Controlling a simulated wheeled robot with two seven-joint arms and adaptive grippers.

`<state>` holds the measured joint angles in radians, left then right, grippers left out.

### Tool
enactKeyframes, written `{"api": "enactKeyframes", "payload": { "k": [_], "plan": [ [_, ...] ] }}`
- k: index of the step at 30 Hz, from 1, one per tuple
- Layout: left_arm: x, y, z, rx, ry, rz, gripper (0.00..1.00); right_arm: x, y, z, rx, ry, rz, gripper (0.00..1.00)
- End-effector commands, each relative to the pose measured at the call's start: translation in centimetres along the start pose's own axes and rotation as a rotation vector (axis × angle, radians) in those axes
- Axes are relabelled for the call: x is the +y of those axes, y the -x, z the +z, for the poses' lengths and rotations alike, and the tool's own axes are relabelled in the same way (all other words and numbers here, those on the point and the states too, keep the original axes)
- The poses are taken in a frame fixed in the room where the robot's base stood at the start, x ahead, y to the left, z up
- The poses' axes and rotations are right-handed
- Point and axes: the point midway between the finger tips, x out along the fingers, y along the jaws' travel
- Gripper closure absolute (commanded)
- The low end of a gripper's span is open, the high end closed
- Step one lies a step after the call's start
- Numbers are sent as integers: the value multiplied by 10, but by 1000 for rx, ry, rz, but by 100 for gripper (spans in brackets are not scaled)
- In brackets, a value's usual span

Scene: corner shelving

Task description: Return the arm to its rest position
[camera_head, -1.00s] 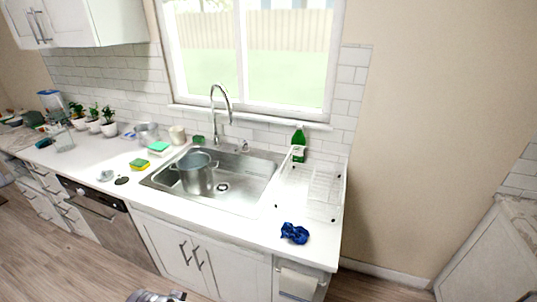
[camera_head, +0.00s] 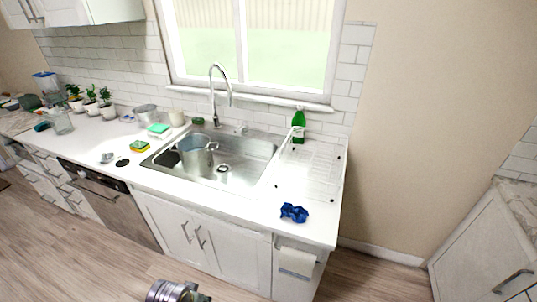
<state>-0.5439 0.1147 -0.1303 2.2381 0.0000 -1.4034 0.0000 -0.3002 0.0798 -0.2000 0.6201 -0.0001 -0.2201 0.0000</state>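Part of one of my arms (camera_head: 177,291) shows at the bottom edge, low over the wood floor and in front of the sink cabinet. Its gripper cannot be made out clearly, and I cannot tell which arm it is. No gripper fingers are visible, and no gripper is seen touching anything. A metal pot (camera_head: 196,156) stands in the steel sink (camera_head: 245,160). A crumpled blue cloth (camera_head: 294,212) lies on the front right of the counter.
The white counter (camera_head: 240,207) runs along the wall, with a green bottle (camera_head: 298,124), a dish rack (camera_head: 310,172) and sponges (camera_head: 139,146) on it. A dishwasher (camera_head: 115,205) and cabinets (camera_head: 205,235) are below. Open floor (camera_head: 90,265) lies in front. Another cabinet (camera_head: 490,250) stands at right.

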Motion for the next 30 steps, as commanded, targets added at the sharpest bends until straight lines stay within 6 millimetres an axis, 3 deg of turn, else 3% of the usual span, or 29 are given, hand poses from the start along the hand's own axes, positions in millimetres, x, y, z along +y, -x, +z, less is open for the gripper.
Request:
{"api": "enactKeyframes", "payload": {
  "k": [3,14,30],
  "plan": [
    [2,-32,8,-14,-2,2,57,0,0,0,0,0,0,100],
    [6,-122,41,-44,-7,7,57,0,0,0,0,0,0,100],
    [11,-235,122,-90,-15,13,57,0,0,0,1,0,0,100]
  ]
}}
